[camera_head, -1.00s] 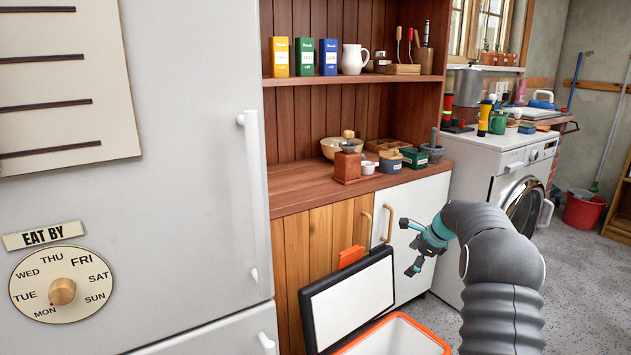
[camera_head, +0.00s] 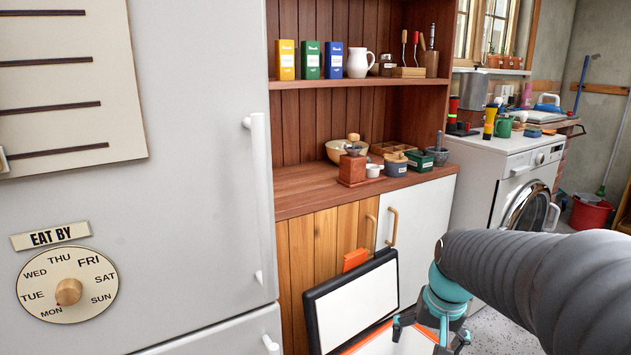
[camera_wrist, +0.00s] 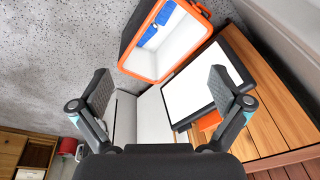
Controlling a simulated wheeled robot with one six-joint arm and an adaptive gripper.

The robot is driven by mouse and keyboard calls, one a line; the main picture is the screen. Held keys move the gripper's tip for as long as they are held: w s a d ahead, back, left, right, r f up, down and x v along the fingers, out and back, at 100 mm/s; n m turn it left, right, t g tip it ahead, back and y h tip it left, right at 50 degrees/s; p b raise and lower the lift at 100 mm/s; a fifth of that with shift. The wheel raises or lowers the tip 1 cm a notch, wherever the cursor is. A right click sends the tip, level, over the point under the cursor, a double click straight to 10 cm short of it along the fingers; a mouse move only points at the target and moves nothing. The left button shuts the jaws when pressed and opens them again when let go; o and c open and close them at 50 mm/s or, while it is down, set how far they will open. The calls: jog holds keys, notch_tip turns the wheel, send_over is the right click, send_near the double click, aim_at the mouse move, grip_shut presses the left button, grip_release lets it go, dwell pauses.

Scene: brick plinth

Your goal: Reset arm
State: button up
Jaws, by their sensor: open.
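My gripper (camera_head: 430,333) is at the lower right of the head view, in front of the white cabinet door and over the open cooler. It is partly cut off by the bottom edge. In the wrist view my gripper (camera_wrist: 160,95) shows two dark fingers spread wide with nothing between them. Beyond the fingers is the orange-rimmed cooler (camera_wrist: 127,62) with blue packs (camera_wrist: 160,22) inside. Its white-faced lid (camera_wrist: 200,85) stands open beside it; the lid also shows in the head view (camera_head: 355,308).
A white fridge (camera_head: 200,150) with an "EAT BY" dial (camera_head: 68,290) fills the left. The wooden counter (camera_head: 300,190) holds a grinder (camera_head: 352,168), bowl and jars. A washing machine (camera_head: 490,180) stands at the right. Speckled floor (camera_wrist: 50,60) is clear beside the cooler.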

jog(key=s+a+r+n+t, duration=0.1)
jog(key=s+a+r, duration=0.1)
jog(key=s, duration=0.5)
jog(key=s+a+r+n+t, duration=0.2)
jog(key=s, duration=0.5)
jog(key=shift+s+a+r, duration=0.25)
jog(key=shift+s+r, duration=0.1)
jog(key=shift+r, duration=0.05)
dwell(0.4)
